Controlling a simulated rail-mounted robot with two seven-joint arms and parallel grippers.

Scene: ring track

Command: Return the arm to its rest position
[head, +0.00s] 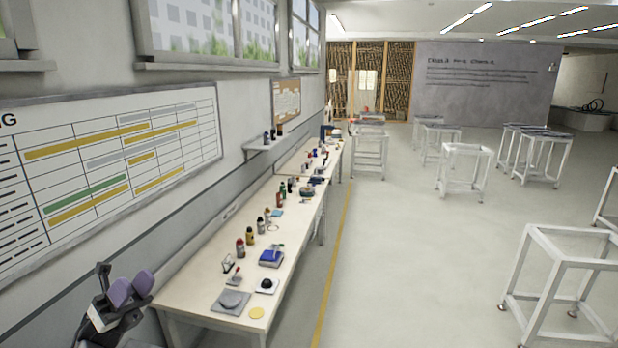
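My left gripper (132,287) is at the bottom left of the head view, beside the near left corner of the long workbench (190,285). The gripper is clear of the things on the bench. Part of my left arm shows below it at the picture's edge. My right gripper and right arm are not in view.
A wall chart (110,165) hangs above. White frame tables (560,265) stand right; the floor between is clear.

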